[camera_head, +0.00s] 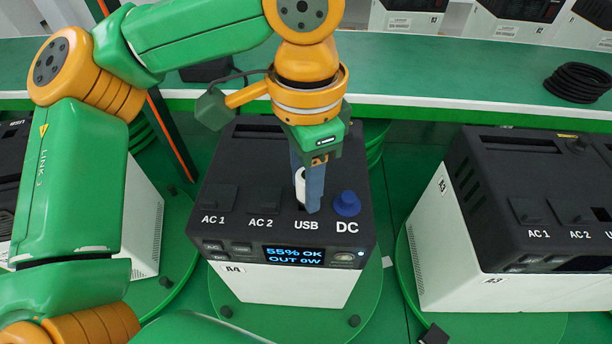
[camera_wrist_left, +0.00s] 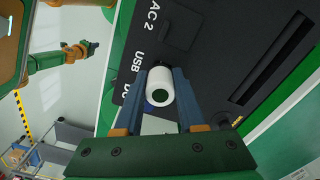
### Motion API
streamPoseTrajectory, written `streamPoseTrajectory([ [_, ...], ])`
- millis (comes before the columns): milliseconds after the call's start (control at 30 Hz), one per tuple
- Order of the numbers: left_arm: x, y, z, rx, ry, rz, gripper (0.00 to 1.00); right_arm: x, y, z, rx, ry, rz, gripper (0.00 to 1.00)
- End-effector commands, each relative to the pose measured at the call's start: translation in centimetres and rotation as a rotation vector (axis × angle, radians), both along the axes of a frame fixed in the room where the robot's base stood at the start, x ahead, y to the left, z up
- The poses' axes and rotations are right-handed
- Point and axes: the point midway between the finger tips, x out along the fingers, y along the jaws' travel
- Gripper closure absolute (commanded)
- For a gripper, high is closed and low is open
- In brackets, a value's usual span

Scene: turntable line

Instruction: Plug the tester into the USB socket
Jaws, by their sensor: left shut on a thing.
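My left gripper (camera_head: 312,190) points down over the top of the power station A4 (camera_head: 285,283), right by the USB label. It is shut on a white cylindrical tester (camera_head: 300,186). In the left wrist view the tester (camera_wrist_left: 160,87) sits between the two blue-grey fingers, its round end with a dark green centre facing the camera. The USB socket is hidden behind the tester and fingers, so I cannot tell whether the tester is in it. A blue round DC plug or cap (camera_head: 347,204) stands just right of the gripper. My right gripper is not in view.
The station's display (camera_head: 293,256) reads "55% OK, OUT 0W". It stands on a green turntable (camera_head: 232,311). Station A3 (camera_head: 462,245) stands to the right, another partly shows at left. A green counter (camera_head: 440,72) with a black cable coil (camera_head: 577,83) runs behind.

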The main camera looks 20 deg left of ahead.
Motion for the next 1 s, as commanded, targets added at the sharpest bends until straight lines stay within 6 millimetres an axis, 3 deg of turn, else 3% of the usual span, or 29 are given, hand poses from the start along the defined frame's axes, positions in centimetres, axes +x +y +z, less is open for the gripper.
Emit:
streamPoseTrajectory([
  [700, 0.0, 0.0, -1.5, 0.0, 0.0, 0.0, 1.0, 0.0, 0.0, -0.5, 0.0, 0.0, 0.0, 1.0],
  [733, 0.0, 0.0, -1.4, -0.001, -0.001, 0.0, 0.56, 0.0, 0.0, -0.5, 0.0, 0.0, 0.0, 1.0],
  [800, 0.0, 0.0, -1.4, -0.001, -0.001, 0.0, 0.37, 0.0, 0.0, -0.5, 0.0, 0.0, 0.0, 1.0],
  [867, 0.0, 0.0, -1.4, -0.001, -0.001, 0.0, 0.26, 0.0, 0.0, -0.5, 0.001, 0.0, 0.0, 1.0],
  [1000, 0.0, 0.0, -1.4, -0.001, -0.001, 0.0, 0.26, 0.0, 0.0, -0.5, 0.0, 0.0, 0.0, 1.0],
])
